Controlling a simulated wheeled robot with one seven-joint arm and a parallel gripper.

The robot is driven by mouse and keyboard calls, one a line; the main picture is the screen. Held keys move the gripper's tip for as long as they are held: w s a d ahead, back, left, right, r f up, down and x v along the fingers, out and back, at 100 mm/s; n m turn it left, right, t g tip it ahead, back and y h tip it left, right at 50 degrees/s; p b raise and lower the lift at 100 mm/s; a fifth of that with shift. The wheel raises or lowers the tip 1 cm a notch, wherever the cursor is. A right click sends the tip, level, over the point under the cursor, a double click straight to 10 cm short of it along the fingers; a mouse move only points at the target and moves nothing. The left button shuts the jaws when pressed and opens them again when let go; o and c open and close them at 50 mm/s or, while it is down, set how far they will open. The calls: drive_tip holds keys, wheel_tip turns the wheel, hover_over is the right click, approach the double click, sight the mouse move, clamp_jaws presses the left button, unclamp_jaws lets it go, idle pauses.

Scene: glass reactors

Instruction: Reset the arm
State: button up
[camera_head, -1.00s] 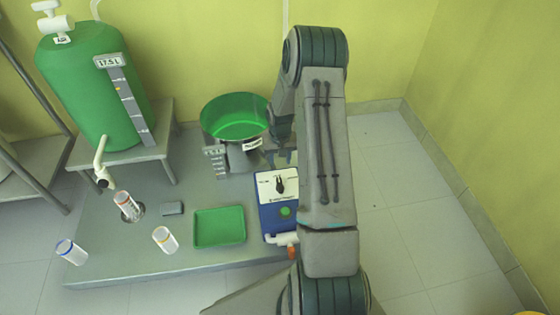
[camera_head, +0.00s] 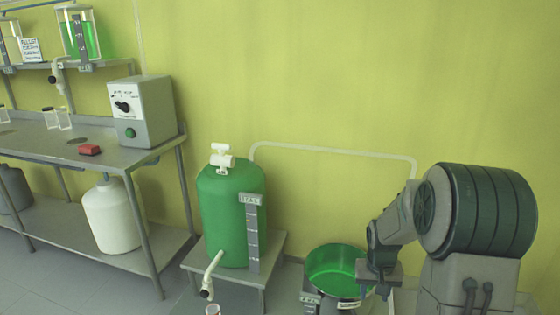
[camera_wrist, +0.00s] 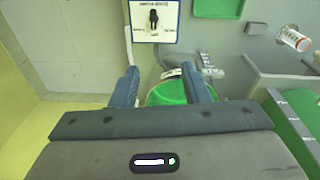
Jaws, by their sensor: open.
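My gripper (camera_wrist: 160,88) is open in the wrist view, its two blue-grey fingers apart with nothing held between them. Beyond the fingers lies the green-filled pot (camera_wrist: 165,95), partly hidden by the fingers and the gripper body. In the head view my arm stands at the lower right, and its wrist end hangs beside the right rim of the round pot of green liquid (camera_head: 336,264). The fingertips are not clear in the head view.
A green tank (camera_head: 228,215) with a tap stands on a small stand left of the pot. A metal bench (camera_head: 60,150) at left carries a grey control box (camera_head: 142,112) and a red block (camera_head: 89,149). A green tray (camera_wrist: 220,7) and a dial panel (camera_wrist: 154,20) show in the wrist view.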

drive_tip(key=s+a+r+p, duration=0.3)
drive_tip(key=s+r+p, duration=0.3)
drive_tip(key=r, duration=0.6)
drive_tip(key=s+a+r+n+t+p, duration=0.1)
drive_tip(key=s+a+r+p, duration=0.2)
drive_tip(key=s+r+p, duration=0.4)
drive_tip(key=s+a+r+t+p, duration=0.1)
drive_tip(key=s+a+r+p, duration=0.3)
drive_tip(key=r, duration=1.3)
drive_tip(key=s+p, duration=0.3)
drive_tip(key=s, duration=0.1)
drive_tip(key=shift+r+n+y, duration=0.4)
